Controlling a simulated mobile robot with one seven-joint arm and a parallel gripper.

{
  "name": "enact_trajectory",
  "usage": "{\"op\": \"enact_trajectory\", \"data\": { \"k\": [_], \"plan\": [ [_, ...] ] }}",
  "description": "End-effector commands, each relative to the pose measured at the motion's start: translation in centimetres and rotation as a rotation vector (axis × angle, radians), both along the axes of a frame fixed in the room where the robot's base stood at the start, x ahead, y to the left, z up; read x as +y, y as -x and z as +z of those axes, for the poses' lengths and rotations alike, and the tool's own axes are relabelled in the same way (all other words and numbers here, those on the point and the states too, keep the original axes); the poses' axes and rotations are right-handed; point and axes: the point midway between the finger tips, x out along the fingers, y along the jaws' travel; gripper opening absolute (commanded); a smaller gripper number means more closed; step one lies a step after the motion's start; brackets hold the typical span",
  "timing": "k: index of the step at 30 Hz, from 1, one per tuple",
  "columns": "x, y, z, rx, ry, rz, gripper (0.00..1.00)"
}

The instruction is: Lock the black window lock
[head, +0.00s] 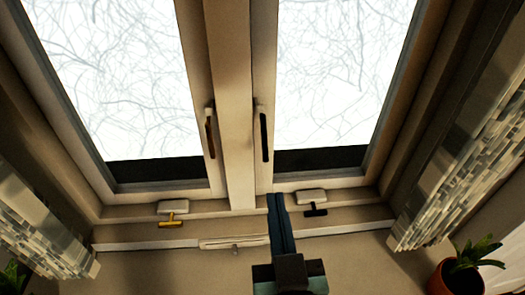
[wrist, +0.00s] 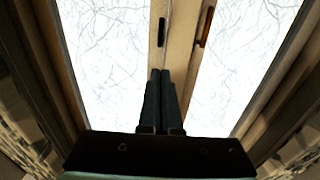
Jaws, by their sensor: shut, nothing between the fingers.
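The black window lock (head: 264,137) is a slim upright lever on the left edge of the right window's frame. In the wrist view the black lock (wrist: 161,32) shows just beyond my fingertips, near the top centre. My gripper (head: 277,196) is shut and empty; in the head view its tips are below the black lock and slightly right of it. In the wrist view the two fingers (wrist: 160,74) lie together, pointing up toward the frame. I see no contact with the lock, and the depth gap is hard to judge.
A brown lever (head: 210,134) is on the left window; it also shows in the wrist view (wrist: 206,27). Below sit a gold crank (head: 173,220) and a black crank (head: 316,210). Patterned curtains (head: 462,180) hang at both sides. A potted plant (head: 458,278) stands lower right.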

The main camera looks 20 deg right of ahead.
Motion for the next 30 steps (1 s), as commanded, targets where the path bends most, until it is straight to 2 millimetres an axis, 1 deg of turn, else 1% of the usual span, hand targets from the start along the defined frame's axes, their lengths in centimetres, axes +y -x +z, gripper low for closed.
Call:
{"op": "enact_trajectory", "data": {
  "k": [8, 17, 19, 21, 28, 30],
  "plan": [
    [-0.1, -0.4, -0.1, -0.003, 0.001, 0.001, 0.00],
    [-0.7, -2.5, -0.3, -0.008, 0.001, 0.001, 0.00],
    [-1.0, -3.7, 0.5, -0.003, 0.000, 0.001, 0.00],
    [-1.4, -5.0, 0.6, -0.003, 0.000, 0.002, 0.00],
    [-2.6, -9.2, 0.6, -0.003, 0.000, 0.001, 0.00],
    [-2.9, -10.2, 0.1, 0.002, -0.002, 0.001, 0.00]
  ]
}}
